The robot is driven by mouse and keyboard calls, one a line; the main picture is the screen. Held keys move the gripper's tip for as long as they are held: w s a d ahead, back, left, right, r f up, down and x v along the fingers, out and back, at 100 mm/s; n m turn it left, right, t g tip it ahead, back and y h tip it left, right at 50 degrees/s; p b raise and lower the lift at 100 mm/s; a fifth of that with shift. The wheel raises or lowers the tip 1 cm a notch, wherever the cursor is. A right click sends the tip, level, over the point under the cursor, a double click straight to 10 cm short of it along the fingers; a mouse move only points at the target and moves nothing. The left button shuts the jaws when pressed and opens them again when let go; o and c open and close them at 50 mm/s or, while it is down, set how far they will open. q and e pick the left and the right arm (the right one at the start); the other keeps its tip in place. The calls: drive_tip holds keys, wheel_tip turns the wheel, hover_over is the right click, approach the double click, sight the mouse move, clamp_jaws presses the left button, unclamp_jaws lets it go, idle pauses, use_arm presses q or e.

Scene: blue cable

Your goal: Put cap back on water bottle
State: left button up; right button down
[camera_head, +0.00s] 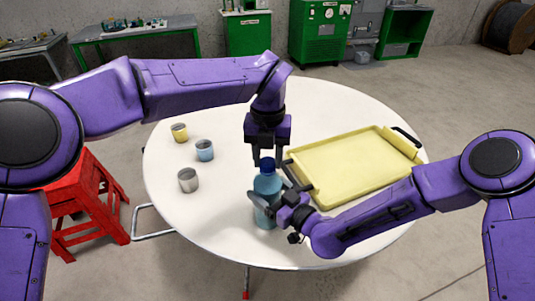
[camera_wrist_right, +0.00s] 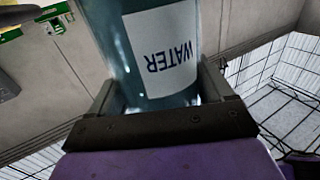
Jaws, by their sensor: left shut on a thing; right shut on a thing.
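A translucent blue water bottle (camera_head: 267,187) stands upright near the front of the round white table (camera_head: 215,225). My right gripper (camera_head: 267,205) is shut around its body from the right. In the right wrist view the bottle (camera_wrist_right: 118,38), with a white "WATER" label, sits between the fingers of my right gripper (camera_wrist_right: 160,98). A dark blue cap (camera_head: 267,163) is at the bottle's top. My left gripper (camera_head: 267,159) points down from above, shut on the cap. I cannot tell whether the cap is seated or just above the neck.
A yellow tray (camera_head: 345,165) with dark handles lies right of the bottle. A yellow cup (camera_head: 180,133), a blue cup (camera_head: 205,150) and a grey metal cup (camera_head: 188,180) stand on the left. A red stool (camera_head: 85,200) is beside the table. The table's left front is clear.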

use_arm(q)
drive_tip(key=m, duration=0.3)
drive_tip(key=shift+m, duration=0.4)
drive_tip(key=m, duration=1.8)
drive_tip(key=shift+m, duration=0.3)
drive_tip(key=m, duration=0.5)
drive_tip(key=shift+m, duration=0.4)
drive_tip(key=m, duration=0.5)
drive_tip(key=shift+s+m, duration=0.1)
drive_tip(key=shift+m, duration=0.2)
drive_tip(key=m, duration=0.3)
drive_tip(key=shift+m, duration=0.3)
